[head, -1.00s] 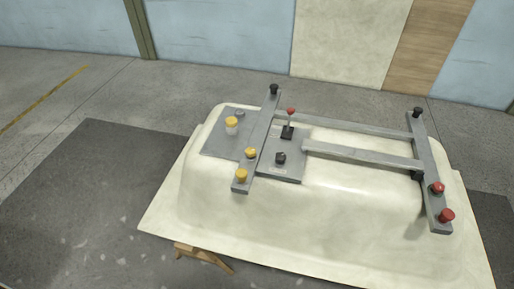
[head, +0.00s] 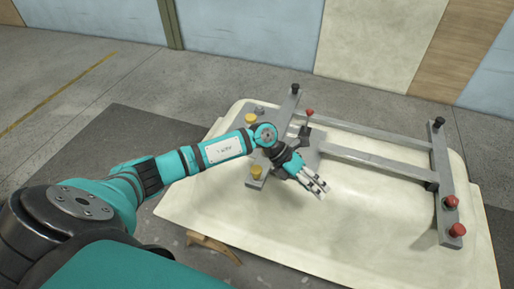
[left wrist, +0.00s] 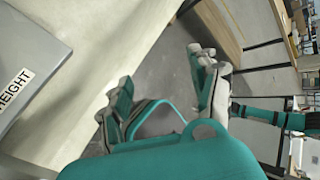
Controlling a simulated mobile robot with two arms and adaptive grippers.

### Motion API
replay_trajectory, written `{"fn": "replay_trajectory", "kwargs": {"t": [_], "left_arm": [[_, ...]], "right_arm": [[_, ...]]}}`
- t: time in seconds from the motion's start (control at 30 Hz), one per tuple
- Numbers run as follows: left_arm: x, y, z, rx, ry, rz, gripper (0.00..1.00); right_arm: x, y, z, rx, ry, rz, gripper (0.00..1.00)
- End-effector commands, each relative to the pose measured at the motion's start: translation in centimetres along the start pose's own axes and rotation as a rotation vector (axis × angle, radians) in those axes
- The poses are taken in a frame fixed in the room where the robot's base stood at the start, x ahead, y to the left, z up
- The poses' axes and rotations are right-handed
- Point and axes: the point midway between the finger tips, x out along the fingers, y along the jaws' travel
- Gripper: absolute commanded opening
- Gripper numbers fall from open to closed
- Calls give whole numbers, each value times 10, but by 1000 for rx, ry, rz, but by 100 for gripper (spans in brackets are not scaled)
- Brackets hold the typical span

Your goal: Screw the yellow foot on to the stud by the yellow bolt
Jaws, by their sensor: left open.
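A yellow-topped piece (head: 250,119), perhaps the yellow foot, stands on the grey plate at the far left of the tub shell in the head view. Another yellow cap (head: 257,172) sits on the near end of the left frame bar; I cannot tell which is foot and which is bolt. My forearm hides the bar's middle and any stud there. My left gripper (head: 316,187) is open and empty over the shell, right of the near yellow cap. In the left wrist view its fingers (left wrist: 160,92) are apart with nothing between them. My right gripper is out of view.
The upturned cream tub shell (head: 360,215) carries a grey frame with red caps (head: 452,202) at right and black caps (head: 437,123) at the back. A plate labelled HEIGHT (left wrist: 30,60) shows at the wrist view's left.

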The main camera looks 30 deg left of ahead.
Motion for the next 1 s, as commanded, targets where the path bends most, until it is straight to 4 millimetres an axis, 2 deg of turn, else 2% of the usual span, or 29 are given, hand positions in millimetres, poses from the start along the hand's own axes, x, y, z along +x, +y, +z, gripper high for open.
{"fn": "replay_trajectory", "kwargs": {"t": [0.03, 0.1, 0.2, 0.3, 0.4, 0.5, 0.67, 1.0], "left_arm": [[-34, 24, -1, 111, 115, 163, 62], [-69, 53, -8, 191, 245, 337, 62], [-113, 80, -12, 237, 363, 516, 62], [-144, 94, -13, 252, 431, 628, 62], [-159, 101, -14, 254, 463, 683, 62], [-161, 105, -15, 254, 473, 698, 62], [-153, 113, -19, 253, 473, 697, 62], [-120, 144, -35, 253, 472, 694, 62]], "right_arm": [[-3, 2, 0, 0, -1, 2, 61], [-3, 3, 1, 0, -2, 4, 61], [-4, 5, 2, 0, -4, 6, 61], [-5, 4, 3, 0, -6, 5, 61], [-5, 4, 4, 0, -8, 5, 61], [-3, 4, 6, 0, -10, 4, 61], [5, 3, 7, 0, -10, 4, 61], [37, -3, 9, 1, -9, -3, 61]]}}
